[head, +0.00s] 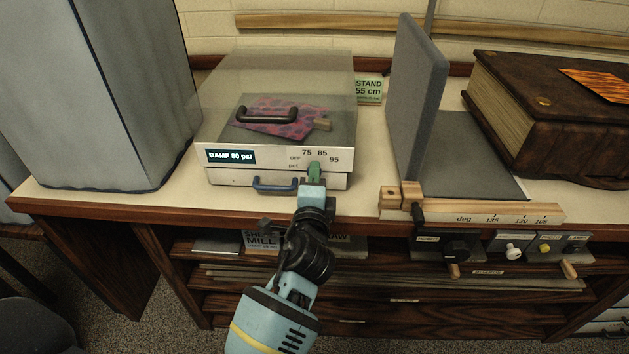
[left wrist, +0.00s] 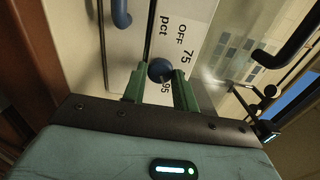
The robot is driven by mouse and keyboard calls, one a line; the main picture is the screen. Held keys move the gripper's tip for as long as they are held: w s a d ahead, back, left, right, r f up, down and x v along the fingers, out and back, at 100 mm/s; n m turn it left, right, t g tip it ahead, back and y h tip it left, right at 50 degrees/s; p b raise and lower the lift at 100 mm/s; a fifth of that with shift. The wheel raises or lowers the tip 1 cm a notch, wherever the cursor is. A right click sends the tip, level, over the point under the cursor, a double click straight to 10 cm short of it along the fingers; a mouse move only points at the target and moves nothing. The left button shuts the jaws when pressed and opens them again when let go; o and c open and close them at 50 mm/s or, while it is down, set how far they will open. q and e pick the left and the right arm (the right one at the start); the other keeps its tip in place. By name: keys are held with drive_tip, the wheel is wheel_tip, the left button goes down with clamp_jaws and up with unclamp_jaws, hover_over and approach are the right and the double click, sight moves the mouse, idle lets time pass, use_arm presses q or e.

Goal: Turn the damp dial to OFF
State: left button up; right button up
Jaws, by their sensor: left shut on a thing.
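The damp box (head: 222,178) stands on the bench with a clear lid and a white front panel. The panel is marked OFF, 75, 85, 95 and pct. My left gripper (head: 314,172) reaches the panel below these marks and hides the dial in the head view. In the left wrist view the dial is a dark blue round knob (left wrist: 160,70) between the green fingertips of my left gripper (left wrist: 160,80), which is shut on it. I cannot tell where the dial points. My right gripper is not in view.
A blue handle (head: 275,185) is on the box front, just left of my gripper. A black handle (head: 267,115) is on the lid. A grey upright board (head: 420,100) and a thick brown book (head: 560,120) stand to the right. A tall grey block (head: 115,100) stands left.

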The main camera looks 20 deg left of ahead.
use_arm(q)
drive_tip(key=shift+n, duration=0.3)
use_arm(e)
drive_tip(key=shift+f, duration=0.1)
use_arm(q)
drive_tip(key=o, duration=1)
drive_tip(key=shift+c, duration=0.2)
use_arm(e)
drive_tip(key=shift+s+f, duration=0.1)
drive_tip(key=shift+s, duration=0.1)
use_arm(q)
drive_tip(key=shift+s, duration=0.2)
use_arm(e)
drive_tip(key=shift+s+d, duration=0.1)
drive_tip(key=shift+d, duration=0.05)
